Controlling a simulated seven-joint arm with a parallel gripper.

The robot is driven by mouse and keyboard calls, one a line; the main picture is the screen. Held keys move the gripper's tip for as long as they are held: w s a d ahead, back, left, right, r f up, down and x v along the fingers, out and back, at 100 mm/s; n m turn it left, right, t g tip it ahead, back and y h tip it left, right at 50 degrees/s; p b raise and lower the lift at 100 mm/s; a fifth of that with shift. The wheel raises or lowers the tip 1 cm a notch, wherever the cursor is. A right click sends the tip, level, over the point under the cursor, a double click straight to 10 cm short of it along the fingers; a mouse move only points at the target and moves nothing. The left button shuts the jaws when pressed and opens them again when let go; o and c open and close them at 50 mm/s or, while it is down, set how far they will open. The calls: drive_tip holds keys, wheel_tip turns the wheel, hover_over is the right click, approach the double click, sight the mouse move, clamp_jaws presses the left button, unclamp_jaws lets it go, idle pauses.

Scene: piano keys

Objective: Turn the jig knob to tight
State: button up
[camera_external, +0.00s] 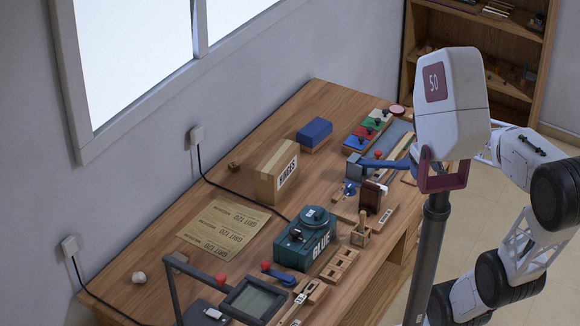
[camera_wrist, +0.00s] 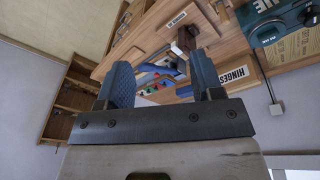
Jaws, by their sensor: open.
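My gripper shows in the wrist view (camera_wrist: 160,64) with its two blue-grey fingers wide apart and nothing held between them. In the external view, the white wrist housing marked 50 (camera_external: 450,90) is above the right edge of the bench; the fingers cannot be made out there. A wooden jig (camera_external: 385,218) with a dark brown upright block (camera_external: 371,197) stands at the bench's right side. A small blue knob (camera_external: 350,187) is beside it. I cannot tell surely that this is the jig knob, and its tight mark is not readable.
The teal glue box (camera_external: 305,247), HINGES carton (camera_external: 276,172), blue box (camera_external: 315,133) and grit paper (camera_external: 223,227) are on the bench (camera_external: 160,262). A blue-handled tool (camera_external: 385,164) lies behind the jig. Wooden shelves (camera_external: 480,45) stand at the back right.

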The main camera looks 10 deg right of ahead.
drive_tip(key=w+a+f+n+g+h, duration=0.1)
drive_tip(key=w+a+f+n, duration=0.2)
drive_tip(key=w, duration=0.5)
drive_tip(key=w+a+f+n+g+h, duration=0.1)
drive_tip(key=w+a+f+n, duration=0.2)
drive_tip(key=w, duration=0.5)
drive_tip(key=n+h, duration=0.2)
drive_tip(key=n, duration=0.8)
approach(350, 185)
drive_tip(key=f, duration=0.1)
drive_tip(key=shift+w+d, duration=0.15)
drive_tip(key=shift+d, duration=0.1)
drive_tip(key=shift+x, duration=3.95)
drive_tip(key=shift+c, duration=0.2)
drive_tip(key=c, duration=0.9)
